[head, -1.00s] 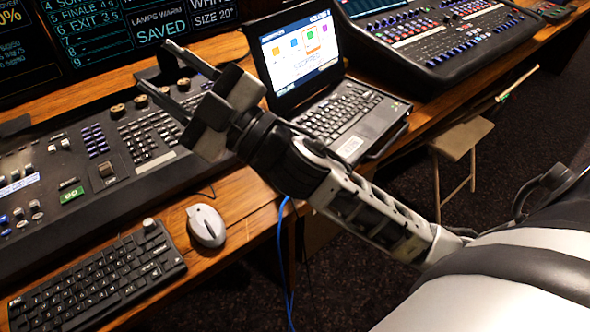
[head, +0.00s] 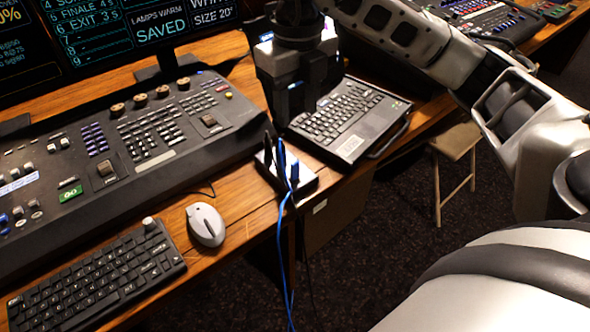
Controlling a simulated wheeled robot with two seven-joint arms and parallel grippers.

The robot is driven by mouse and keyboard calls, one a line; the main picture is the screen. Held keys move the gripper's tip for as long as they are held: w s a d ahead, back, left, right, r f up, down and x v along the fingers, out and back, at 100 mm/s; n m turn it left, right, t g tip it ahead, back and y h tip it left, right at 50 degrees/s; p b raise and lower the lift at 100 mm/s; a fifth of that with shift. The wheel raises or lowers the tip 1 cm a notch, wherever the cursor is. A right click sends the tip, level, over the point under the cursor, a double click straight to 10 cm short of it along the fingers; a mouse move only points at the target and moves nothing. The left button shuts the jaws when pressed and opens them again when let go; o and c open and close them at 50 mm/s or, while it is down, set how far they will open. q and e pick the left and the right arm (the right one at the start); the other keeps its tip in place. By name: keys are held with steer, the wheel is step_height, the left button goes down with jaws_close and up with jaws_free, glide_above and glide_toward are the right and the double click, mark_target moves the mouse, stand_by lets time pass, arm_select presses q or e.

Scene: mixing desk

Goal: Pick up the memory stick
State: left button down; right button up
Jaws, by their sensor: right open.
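My right gripper (head: 295,112) hangs down from the top of the view, in front of the laptop's screen and at the left edge of its keyboard. It is open, with its fingers pointing down, above and just behind a small pale box (head: 309,184) at the desk's front edge. Slim upright pieces stand in the box: a dark one (head: 268,148) and a blue one (head: 293,171), with a blue cable (head: 285,225) running down off the desk. I cannot tell for sure which piece is the memory stick. My left gripper is not in view.
A mixing console (head: 130,150) lies to the left, with a mouse (head: 206,225) and keyboard (head: 98,270) in front. A wooden stool (head: 457,140) stands beyond the desk edge.

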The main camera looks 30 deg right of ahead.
glide_toward(295, 163)
steer(key=f, duration=0.5)
steer(key=shift+s, duration=0.3)
steer(key=shift+w+f+p, duration=0.15)
steer(key=shift+f+p, duration=0.25)
steer(key=shift+f, duration=1)
steer(key=shift+w+f+p, duration=0.15)
steer(key=shift+f+p, duration=0.2)
steer(key=shift+f, duration=1.05)
steer(key=shift+c, duration=0.3)
jaws_close()
